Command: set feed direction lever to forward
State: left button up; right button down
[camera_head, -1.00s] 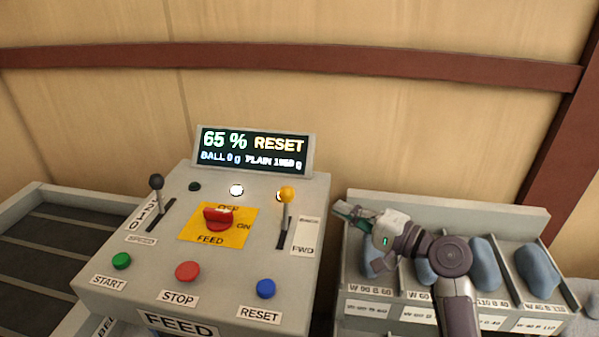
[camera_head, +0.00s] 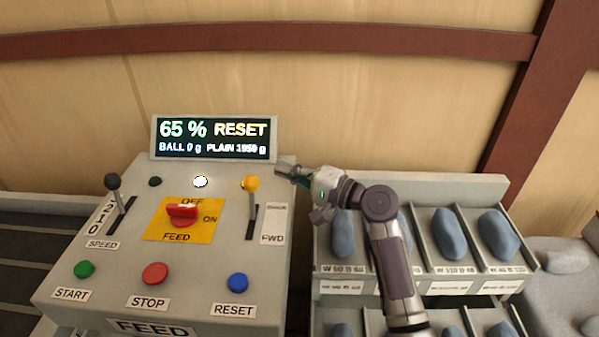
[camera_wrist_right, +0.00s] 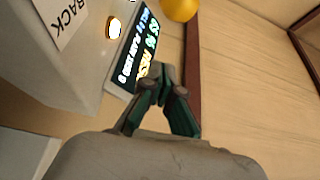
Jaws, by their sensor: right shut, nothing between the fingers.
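The feed direction lever has a yellow knob (camera_head: 251,183) on a thin metal stem, standing in a dark slot on the sloped panel of the grey control box (camera_head: 120,206). The knob is at the upper end of the slot; a label reading FWD (camera_head: 273,239) is beside the lower end. My right gripper (camera_head: 284,171) is shut and empty, just right of and slightly above the knob, apart from it. In the right wrist view the shut fingertips (camera_wrist_right: 162,72) point toward the display, with the yellow knob (camera_wrist_right: 180,8) at the top edge. My left gripper is not in view.
The display (camera_head: 213,138) reads 65 % RESET. A black-knobbed speed lever (camera_head: 113,182), a red feed switch (camera_head: 182,211) and green, red and blue buttons share the panel.

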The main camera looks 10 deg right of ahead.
aim_at(252, 203)
jog(key=x, duration=0.4)
jog(key=shift+r+p, duration=0.15)
jog(key=shift+p, duration=0.25)
jog(key=s+p, duration=0.1)
jog(key=s+a, duration=0.1)
jog(key=shift+s+a+p, duration=0.2)
jog(key=shift+s+p, duration=0.1)
jog(key=shift+p, duration=0.1)
jog(key=shift+s, duration=0.4)
jog(key=shift+s+a+f, duration=0.15)
jog(key=shift+f, duration=0.1)
